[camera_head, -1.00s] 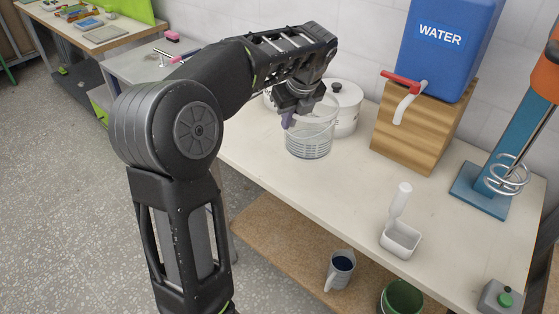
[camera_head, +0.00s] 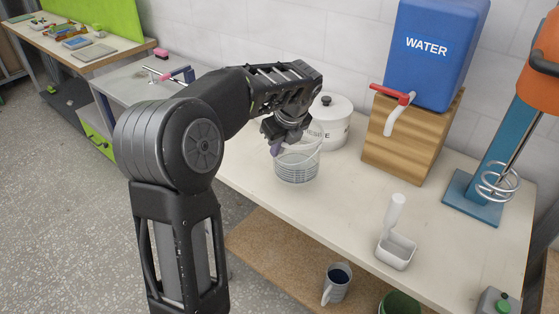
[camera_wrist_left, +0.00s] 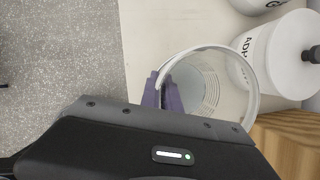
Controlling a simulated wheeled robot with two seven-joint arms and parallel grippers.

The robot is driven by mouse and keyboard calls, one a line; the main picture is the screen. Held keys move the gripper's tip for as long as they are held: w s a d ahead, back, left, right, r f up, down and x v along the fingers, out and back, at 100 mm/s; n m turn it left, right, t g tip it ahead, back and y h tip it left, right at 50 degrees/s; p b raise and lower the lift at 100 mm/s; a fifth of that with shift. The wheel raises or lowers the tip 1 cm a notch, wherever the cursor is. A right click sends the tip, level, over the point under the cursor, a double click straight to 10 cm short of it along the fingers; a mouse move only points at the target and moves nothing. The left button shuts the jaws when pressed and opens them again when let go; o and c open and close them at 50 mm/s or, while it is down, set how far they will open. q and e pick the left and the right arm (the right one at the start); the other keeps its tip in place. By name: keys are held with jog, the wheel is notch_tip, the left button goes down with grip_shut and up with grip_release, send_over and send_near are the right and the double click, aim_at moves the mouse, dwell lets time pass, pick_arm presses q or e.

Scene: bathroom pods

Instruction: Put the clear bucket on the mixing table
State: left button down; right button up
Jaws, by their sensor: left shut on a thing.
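The clear bucket (camera_head: 298,169) is a see-through pail with grey marking lines. It is upright over the left part of the white mixing table (camera_head: 335,202). I cannot tell whether its base touches the tabletop. My left gripper (camera_head: 279,147) is shut on the bucket's rim at its left side. In the left wrist view the purple fingers (camera_wrist_left: 166,92) pinch the rim, and the bucket (camera_wrist_left: 209,84) opens towards the camera with its inside empty. My right gripper is out of view.
A white lidded pot (camera_head: 331,122) stands close behind the bucket. To its right are a blue water tank (camera_head: 438,65) on a wooden stand (camera_head: 410,145) and a mixer (camera_head: 485,185). A white tray (camera_head: 396,252) stands nearer. The tabletop between bucket and tray is clear.

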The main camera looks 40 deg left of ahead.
aim_at(278, 176)
pick_arm(q)
jog(key=shift+f, duration=0.15)
jog(key=shift+f, duration=1.75)
jog(key=shift+f, duration=0.15)
jog(key=c, duration=1.6)
grip_release()
jog(key=v, duration=1.2)
